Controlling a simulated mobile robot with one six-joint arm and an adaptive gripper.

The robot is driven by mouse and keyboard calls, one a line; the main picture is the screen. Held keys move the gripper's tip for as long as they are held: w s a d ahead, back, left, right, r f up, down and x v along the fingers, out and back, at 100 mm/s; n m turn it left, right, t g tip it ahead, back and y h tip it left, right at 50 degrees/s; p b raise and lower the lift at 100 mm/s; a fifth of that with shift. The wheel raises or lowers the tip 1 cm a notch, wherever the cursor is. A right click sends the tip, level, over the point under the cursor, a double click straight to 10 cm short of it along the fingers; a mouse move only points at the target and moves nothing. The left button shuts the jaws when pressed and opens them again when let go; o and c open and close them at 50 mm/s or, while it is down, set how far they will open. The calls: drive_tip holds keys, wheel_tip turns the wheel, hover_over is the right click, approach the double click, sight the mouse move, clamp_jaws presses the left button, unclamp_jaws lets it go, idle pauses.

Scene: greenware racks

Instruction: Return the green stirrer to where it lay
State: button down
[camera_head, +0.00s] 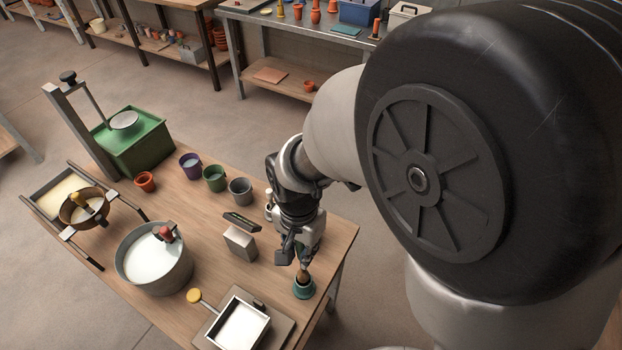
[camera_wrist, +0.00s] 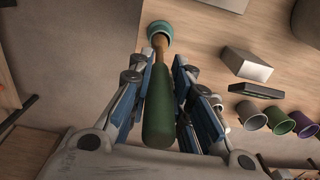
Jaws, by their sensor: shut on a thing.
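My gripper (camera_head: 300,252) is low over the table's near right corner. In the wrist view my gripper (camera_wrist: 158,74) is shut on the green stirrer (camera_wrist: 160,112), with a finger on each side of its green handle. The stirrer's brown wooden end points away from the gripper toward a small teal pot (camera_wrist: 160,29). In the head view the brown end shows at the mouth of the teal pot (camera_head: 303,291); I cannot tell how deep it reaches. The gripper hides most of the stirrer there.
A grey block (camera_head: 240,245) and a dark green-topped bar (camera_head: 241,221) stand left of the gripper. Purple (camera_head: 190,166), green (camera_head: 215,178) and grey (camera_head: 240,191) cups line the back. A large white-filled tub (camera_head: 153,262) and a square white-filled tray (camera_head: 240,327) lie nearby.

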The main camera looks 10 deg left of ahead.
drive_tip(key=shift+w+f, duration=0.2)
drive_tip(key=shift+w, duration=0.5)
drive_tip(key=shift+s+f+b, duration=0.4)
drive_tip(key=shift+f+b, duration=0.05)
drive_tip(key=shift+b, duration=0.1)
wheel_tip(320, 180, down, 6)
drive_tip(key=b, duration=0.4)
drive_tip(key=shift+b, duration=0.35)
drive_tip(key=shift+w+f+b, duration=0.1)
drive_tip(key=shift+f+b, duration=0.4)
drive_tip(key=shift+f, duration=0.05)
drive_tip(key=c, duration=1.4)
unclamp_jaws()
